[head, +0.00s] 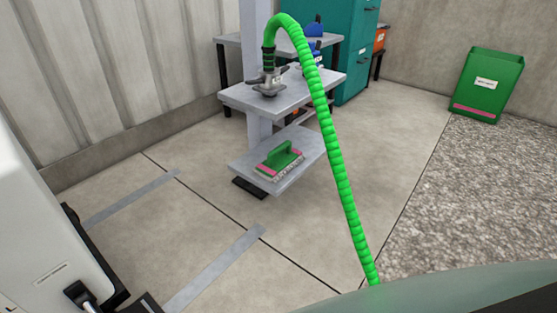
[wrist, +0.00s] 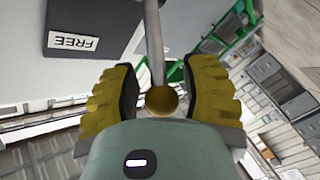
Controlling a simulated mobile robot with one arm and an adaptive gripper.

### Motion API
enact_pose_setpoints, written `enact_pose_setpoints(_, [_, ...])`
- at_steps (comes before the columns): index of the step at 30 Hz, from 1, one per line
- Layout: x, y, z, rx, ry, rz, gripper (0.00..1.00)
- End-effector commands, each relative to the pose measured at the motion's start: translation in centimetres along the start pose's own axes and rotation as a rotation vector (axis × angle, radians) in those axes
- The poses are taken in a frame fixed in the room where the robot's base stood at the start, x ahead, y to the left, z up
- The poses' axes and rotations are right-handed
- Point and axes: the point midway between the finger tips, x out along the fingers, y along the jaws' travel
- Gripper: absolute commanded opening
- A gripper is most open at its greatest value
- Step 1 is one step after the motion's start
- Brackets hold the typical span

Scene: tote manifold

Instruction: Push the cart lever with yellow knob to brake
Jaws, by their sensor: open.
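My gripper (wrist: 160,76) shows in the wrist view, its yellow fingers with dark pads spread open. The lever's yellow knob (wrist: 162,102) is between the fingers, close to the palm, with a visible gap on each side. The lever's grey rod (wrist: 154,42) runs from the knob up to the top edge of the view. A dark panel (wrist: 112,20) left of the rod bears a white label (wrist: 75,42) reading FREE, upside down. No brake label shows. The lever and my gripper are not in the head view.
In the head view a green ribbed hose (head: 337,165) arches from a grey shelf stand (head: 240,97). A green brush (head: 279,157) lies on its lower shelf. A teal cabinet (head: 352,60) and green bin (head: 488,85) stand behind. The floor between is clear.

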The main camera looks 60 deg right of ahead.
Motion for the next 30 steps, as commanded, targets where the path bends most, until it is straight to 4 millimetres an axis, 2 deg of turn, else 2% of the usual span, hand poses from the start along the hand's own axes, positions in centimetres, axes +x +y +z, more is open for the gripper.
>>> enact_pose_setpoints(6, [1.3,-0.1,0.1,0.001,0.001,0.0,0.45])
enact_pose_setpoints(17, [1.6,0.0,0.0,0.001,0.0,-0.001,0.45])
enact_pose_setpoints(18, [1.6,0.0,0.0,0.001,0.0,-0.001,0.48])
enact_pose_setpoints(30, [1.6,0.0,0.0,0.001,0.0,0.0,0.07])
